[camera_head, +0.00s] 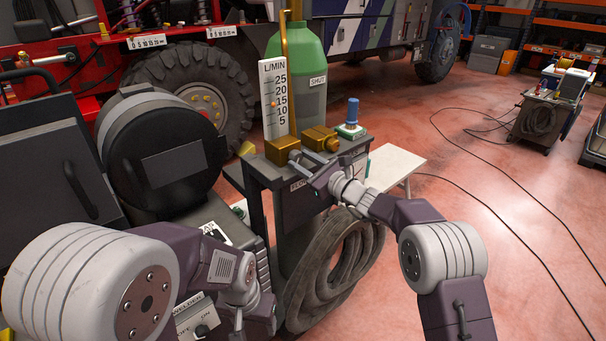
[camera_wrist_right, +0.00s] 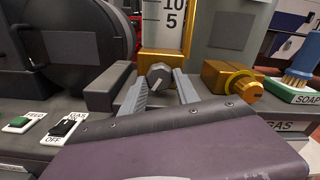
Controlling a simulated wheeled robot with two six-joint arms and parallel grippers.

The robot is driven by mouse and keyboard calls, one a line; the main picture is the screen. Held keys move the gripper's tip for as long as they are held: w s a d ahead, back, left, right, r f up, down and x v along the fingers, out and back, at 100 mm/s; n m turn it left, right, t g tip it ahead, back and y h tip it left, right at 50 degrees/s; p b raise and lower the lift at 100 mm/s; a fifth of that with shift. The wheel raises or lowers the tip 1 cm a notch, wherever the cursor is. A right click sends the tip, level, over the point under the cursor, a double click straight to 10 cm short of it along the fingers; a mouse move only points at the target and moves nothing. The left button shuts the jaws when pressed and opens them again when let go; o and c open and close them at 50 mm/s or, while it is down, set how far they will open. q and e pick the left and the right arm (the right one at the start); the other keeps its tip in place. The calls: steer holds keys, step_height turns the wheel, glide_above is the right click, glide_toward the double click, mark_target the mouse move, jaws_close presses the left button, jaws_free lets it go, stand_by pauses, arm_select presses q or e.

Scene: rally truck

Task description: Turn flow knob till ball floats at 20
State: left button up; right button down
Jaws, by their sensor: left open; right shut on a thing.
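The flow meter scale (camera_head: 268,130) stands upright on the cart, marked L/MIN from 5 to 25. Its small orange ball (camera_head: 274,104) sits about level with the 15 mark. The scale's lower end shows in the right wrist view (camera_wrist_right: 165,30), with the ball out of that view. My right gripper (camera_head: 295,158) is shut on the grey flow knob (camera_wrist_right: 159,75) on the brass block (camera_wrist_right: 150,60) below the scale, one finger on each side. The knob's pale mark slants. My left gripper (camera_head: 240,322) is open, low over the welder's front.
A second brass valve (camera_wrist_right: 232,80) is close to the right of the knob. A blue brush (camera_head: 352,110) stands on the soap dish beyond it. A green cylinder (camera_head: 312,110) stands behind the scale. A coiled hose (camera_head: 335,265) hangs below. Floor to the right is mostly open.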

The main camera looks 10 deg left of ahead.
steer(key=n+b, duration=0.1)
steer(key=b, duration=0.1)
steer(key=n+b, duration=0.2)
steer(key=b, duration=0.1)
steer(key=shift+f, duration=0.4)
steer(key=shift+r+n, duration=0.3)
arm_select(q)
step_height(320, 180, down, 8)
steer(key=shift+r, duration=0.2)
arm_select(e)
steer(key=shift+r, duration=0.1)
steer(key=c, duration=0.9)
jaws_free()
